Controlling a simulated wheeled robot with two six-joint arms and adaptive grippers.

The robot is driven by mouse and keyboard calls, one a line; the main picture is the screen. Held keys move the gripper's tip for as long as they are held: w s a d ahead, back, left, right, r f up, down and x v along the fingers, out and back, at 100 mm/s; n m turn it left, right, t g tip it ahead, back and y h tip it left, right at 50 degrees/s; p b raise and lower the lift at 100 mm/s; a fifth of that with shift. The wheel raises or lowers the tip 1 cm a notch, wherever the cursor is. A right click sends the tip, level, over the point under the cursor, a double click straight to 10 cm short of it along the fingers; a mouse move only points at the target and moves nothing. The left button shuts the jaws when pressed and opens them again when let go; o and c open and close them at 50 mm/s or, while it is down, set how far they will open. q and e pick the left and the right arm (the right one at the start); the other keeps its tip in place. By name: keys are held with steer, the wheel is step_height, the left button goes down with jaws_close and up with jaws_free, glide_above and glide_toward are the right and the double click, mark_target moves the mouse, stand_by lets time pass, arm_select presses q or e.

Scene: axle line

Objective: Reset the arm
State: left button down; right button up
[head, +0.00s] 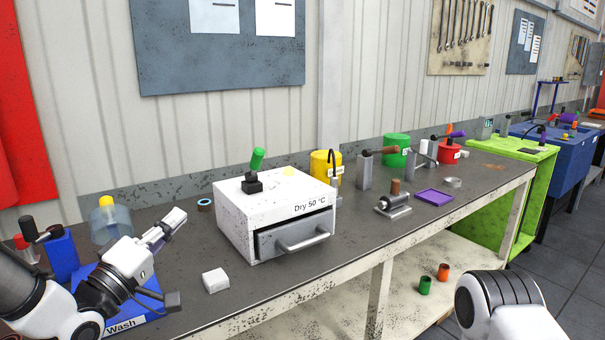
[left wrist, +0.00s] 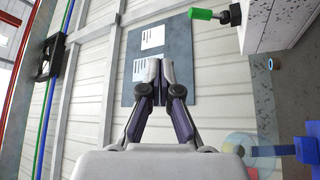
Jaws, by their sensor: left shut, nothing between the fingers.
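My left arm comes in from the left in the head view. Its gripper (head: 168,228) is above the bench (head: 190,300), left of the white drying box, and points up and to the right. In the left wrist view the two fingers of the left gripper (left wrist: 161,85) are together with nothing between them, and the wall is behind them. Part of my right arm shows at the lower right of the head view; its gripper is out of the frame.
The white box labelled "Dry 50 °C" (head: 232,218) has a front drawer (head: 275,240) and a green-handled lever (head: 257,160). A blue "Wash" unit (head: 88,276) is under my left arm. A white block (head: 215,280) lies on the bench. Several cans and tools stand farther right.

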arm_select(q)
step_height(320, 180, down, 12)
steer(key=w+d+f+g+y, duration=0.1)
steer(key=g, duration=0.1)
steer(key=s+f+g+y, duration=0.1)
steer(key=s+f+g, duration=0.15)
steer(key=f, duration=0.55)
steer(key=s+d+f+n+g+y, duration=0.15)
steer(key=s+f, duration=0.25)
steer(key=f, duration=0.4)
steer(key=s+a+f+m+g+y, duration=0.1)
steer(key=s+f+g, duration=0.2)
steer(key=f, duration=0.5)
steer(key=s+a+f+m+g+y, duration=0.2)
steer(key=s+f+m+g, duration=0.2)
steer(key=s+f, duration=0.3)
steer(key=s+a+f+m+g+y, duration=0.2)
steer(key=s+f+m+g, duration=0.2)
steer(key=s, duration=1.3)
step_height(320, 180, down, 3)
steer(key=shift+s+a+f+g, duration=0.15)
steer(key=shift+s+a+g, duration=0.15)
steer(key=shift+g, duration=0.8)
